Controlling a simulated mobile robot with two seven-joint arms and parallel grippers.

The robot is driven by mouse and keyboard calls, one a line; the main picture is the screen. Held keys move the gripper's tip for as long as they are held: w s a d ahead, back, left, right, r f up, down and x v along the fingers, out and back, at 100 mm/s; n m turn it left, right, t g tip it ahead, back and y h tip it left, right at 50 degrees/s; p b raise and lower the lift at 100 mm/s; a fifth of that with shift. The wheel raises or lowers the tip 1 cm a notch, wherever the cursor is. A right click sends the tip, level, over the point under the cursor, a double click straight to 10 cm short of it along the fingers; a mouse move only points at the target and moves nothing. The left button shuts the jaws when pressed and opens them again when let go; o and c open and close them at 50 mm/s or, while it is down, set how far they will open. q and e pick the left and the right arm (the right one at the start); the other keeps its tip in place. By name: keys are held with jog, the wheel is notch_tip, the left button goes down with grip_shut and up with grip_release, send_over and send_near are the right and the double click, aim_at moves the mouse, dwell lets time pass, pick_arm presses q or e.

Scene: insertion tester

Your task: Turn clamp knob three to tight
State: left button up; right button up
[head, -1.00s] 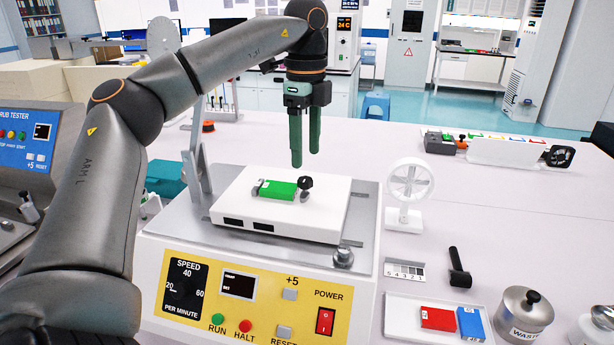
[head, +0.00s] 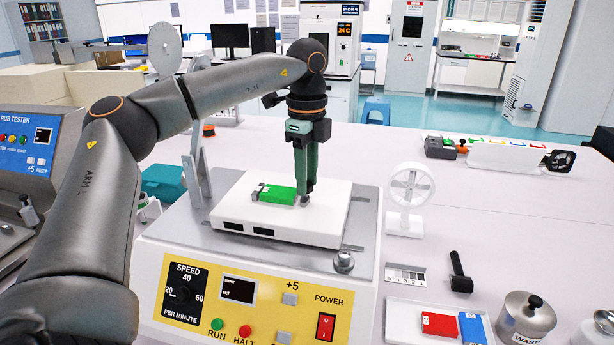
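A green block (head: 277,195) lies on the white platform (head: 325,215) of the tester, with a small grey clamp part (head: 257,189) at its left end. At its right end is another clamp, whose grey lower part (head: 304,201) shows just below my fingertips. The dark knob of that clamp is hidden behind the fingers. My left gripper (head: 306,190) points straight down over this clamp, its green fingers close together at the knob's place. Whether they are shut on the knob cannot be told. No number shows on the clamp. My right gripper is not in view.
The tester's yellow panel (head: 250,300) faces me. A silver knob (head: 343,262) stands at the plate's front right corner. To the right are a white fan (head: 411,187), a black-handled tool (head: 459,272), a tray (head: 405,325) with red and blue blocks, and a lidded pot (head: 524,320).

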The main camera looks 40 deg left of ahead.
pick_arm(q)
grip_shut()
